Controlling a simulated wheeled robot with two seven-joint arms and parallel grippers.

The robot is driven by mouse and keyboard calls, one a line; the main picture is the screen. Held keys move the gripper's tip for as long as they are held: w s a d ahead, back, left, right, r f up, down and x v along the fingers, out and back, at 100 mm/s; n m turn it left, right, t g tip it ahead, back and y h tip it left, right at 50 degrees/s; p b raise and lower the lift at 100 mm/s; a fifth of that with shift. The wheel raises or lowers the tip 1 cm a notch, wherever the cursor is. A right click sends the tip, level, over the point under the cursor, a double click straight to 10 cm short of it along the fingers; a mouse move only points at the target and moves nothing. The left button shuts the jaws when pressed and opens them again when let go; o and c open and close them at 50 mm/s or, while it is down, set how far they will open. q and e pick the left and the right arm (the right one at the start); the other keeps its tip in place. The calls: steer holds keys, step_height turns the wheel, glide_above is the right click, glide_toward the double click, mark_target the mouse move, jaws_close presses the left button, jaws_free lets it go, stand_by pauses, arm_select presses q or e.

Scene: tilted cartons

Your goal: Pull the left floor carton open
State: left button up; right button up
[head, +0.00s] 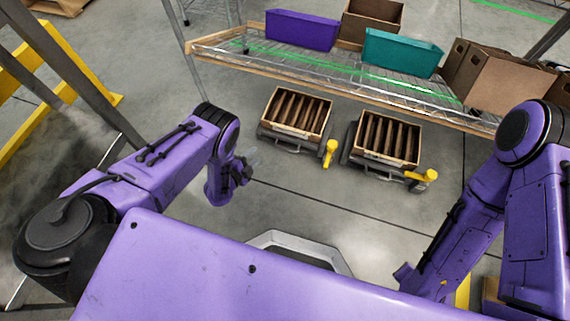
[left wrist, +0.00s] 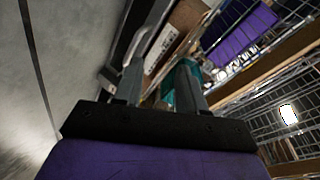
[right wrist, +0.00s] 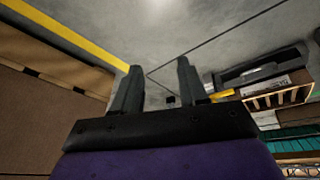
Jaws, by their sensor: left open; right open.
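The left floor carton (head: 297,111) is a brown open-topped box with slatted dividers, on a low dark wheeled base under the shelf in the head view. A yellow handle piece (head: 330,153) stands at its front right corner. The right floor carton (head: 387,138) sits beside it on a similar base. My left gripper (head: 253,158) is open and empty, left of and nearer than the left carton, apart from it. In the left wrist view its fingers (left wrist: 158,88) point toward a carton's labelled side. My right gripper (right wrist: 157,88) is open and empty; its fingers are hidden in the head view.
A wire shelf (head: 330,80) with a wooden edge stands above the cartons. It holds a purple bin (head: 301,30), a teal bin (head: 402,54) and brown boxes (head: 495,78). Yellow railing (head: 30,75) stands at left. The floor before the cartons is clear.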

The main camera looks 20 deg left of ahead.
mark_target(285, 148)
arm_select(q)
steer(key=d+f+m+h+b, duration=0.1)
steer(key=f+m, duration=0.1)
steer(key=w+d+f+m+h+b, duration=0.1)
steer(key=d+f+m, duration=0.1)
steer(key=f, duration=0.1)
steer(key=w+d+f+m+t+h+b, duration=0.1)
steer(key=f+m+b, duration=0.1)
steer(key=shift+w+d+f, duration=0.15)
steer(key=shift+d+f, duration=0.05)
steer(key=shift+d, duration=0.05)
steer(key=shift+w+d+h, duration=0.2)
steer(key=shift+w+h, duration=0.05)
steer(key=shift+h, duration=0.05)
steer(key=b+x, duration=0.5)
steer(key=x, duration=0.4)
steer(key=shift+a, duration=0.1)
steer(key=shift+w+d+r+b, duration=0.1)
steer(key=shift+w+d+b, duration=0.2)
steer(key=shift+w, duration=0.2)
arm_select(e)
steer(key=s+f+n+g+y, duration=0.2)
steer(key=s+f+n+g, duration=0.3)
steer(key=f, duration=0.6)
steer(key=shift+s, duration=0.85)
steer(key=shift+a, duration=0.1)
arm_select(q)
steer(key=shift+a, duration=0.1)
jaws_close()
